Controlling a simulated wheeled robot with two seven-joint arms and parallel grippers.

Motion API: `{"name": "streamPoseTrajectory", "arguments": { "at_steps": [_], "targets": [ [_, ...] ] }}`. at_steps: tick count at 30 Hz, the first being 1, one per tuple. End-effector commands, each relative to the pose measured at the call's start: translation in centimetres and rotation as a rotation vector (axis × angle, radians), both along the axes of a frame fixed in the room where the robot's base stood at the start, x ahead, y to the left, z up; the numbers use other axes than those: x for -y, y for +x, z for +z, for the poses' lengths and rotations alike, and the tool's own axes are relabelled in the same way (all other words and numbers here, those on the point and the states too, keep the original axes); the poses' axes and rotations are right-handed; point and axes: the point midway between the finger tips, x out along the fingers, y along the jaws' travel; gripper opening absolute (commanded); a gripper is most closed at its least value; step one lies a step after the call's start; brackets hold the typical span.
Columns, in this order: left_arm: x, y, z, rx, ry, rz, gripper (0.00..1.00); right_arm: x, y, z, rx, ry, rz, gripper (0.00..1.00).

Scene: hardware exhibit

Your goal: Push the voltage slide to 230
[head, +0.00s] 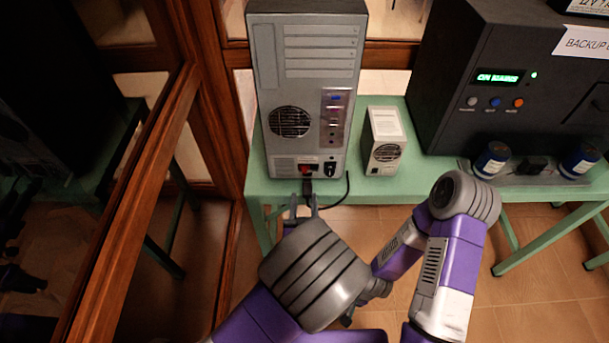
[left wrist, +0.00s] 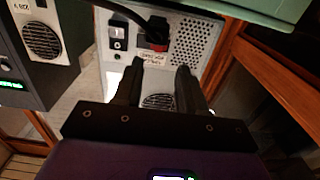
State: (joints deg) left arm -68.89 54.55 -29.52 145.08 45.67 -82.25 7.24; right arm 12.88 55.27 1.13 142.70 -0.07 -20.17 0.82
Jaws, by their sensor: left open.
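The grey computer tower (head: 310,90) stands upright on the green table with its back panel facing me. A small red part (head: 305,168), seemingly the voltage slide, is low on that panel, left of a black rocker switch (head: 330,168). In the left wrist view, the panel is upside down; the red part (left wrist: 157,47) is partly covered by a black plug and cable (left wrist: 140,18). Its setting is unreadable. My left gripper (head: 304,203) is open and empty in front of the panel's lower part; its fingers (left wrist: 157,80) point towards the red part, contact unclear.
The green table (head: 420,185) carries a small beige box (head: 384,140) and a large dark unit (head: 480,80) with a green display. A black cable (head: 342,196) curls by the tower. A wooden frame (head: 150,180) stands close on the left. My right arm's links are at lower right.

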Motion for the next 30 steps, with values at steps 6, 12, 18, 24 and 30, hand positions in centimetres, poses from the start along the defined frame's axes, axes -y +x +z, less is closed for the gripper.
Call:
{"name": "streamPoseTrajectory", "arguments": {
  "at_steps": [6, 12, 18, 24, 30],
  "targets": [
    [0.0, 2.5, 0.2, 0.013, -0.003, 0.003, 0.4, 0.0, 0.0, -0.4, 0.0, 0.0, 0.0, 0.53],
    [0.1, 5.7, 0.2, 0.012, -0.002, 0.001, 0.4, 0.0, 0.0, -0.8, 0.0, 0.0, 0.0, 0.53],
    [0.1, 7.3, 0.2, 0.01, -0.001, -0.001, 0.4, 0.0, 0.0, -1.0, 0.0, 0.0, 0.0, 0.53],
    [0.1, 7.4, 0.2, 0.008, 0.0, -0.002, 0.4, 0.0, 0.0, -1.0, 0.0, 0.0, 0.0, 0.53],
    [0.1, 7.4, 0.2, 0.008, 0.0, -0.002, 0.22, 0.0, 0.0, -1.0, 0.0, 0.0, 0.0, 0.53]
  ]
}}
